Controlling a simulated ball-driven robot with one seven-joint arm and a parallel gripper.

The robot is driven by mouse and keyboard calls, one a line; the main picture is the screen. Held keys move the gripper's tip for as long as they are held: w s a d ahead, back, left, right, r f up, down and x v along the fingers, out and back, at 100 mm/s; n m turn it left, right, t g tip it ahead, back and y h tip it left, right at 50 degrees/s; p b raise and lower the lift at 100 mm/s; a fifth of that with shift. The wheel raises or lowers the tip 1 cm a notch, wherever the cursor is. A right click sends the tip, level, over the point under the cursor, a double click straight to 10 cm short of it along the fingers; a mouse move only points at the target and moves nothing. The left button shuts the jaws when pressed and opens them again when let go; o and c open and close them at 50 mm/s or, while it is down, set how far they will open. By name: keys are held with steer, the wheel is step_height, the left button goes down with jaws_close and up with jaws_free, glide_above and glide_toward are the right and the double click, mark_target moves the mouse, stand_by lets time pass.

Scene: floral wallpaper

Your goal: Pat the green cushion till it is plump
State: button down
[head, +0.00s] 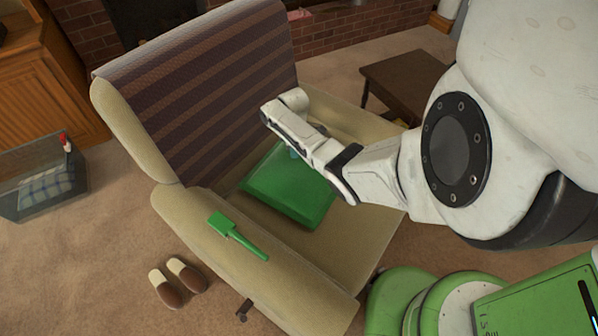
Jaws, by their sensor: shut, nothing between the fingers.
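The green cushion (285,187) lies on the seat of the beige armchair (340,245). Part of its upper right side is hidden behind my arm. My gripper (290,150) is shut with nothing in it, over the cushion's far edge near the chair back. My forearm reaches across from the right and covers much of the gripper. I cannot tell whether the gripper touches the cushion.
A green brush-like tool (238,236) lies on the chair's near armrest. Slippers (178,281) sit on the carpet at lower left. A clear bin (45,185) holds plaid cloth. A dark side table (405,82) stands behind the far armrest. Carpet at left is mostly clear.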

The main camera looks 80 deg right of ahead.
steer(key=shift+r, duration=0.1)
step_height(320, 180, up, 6)
steer(key=p, duration=0.5)
steer(key=shift+p, duration=0.4)
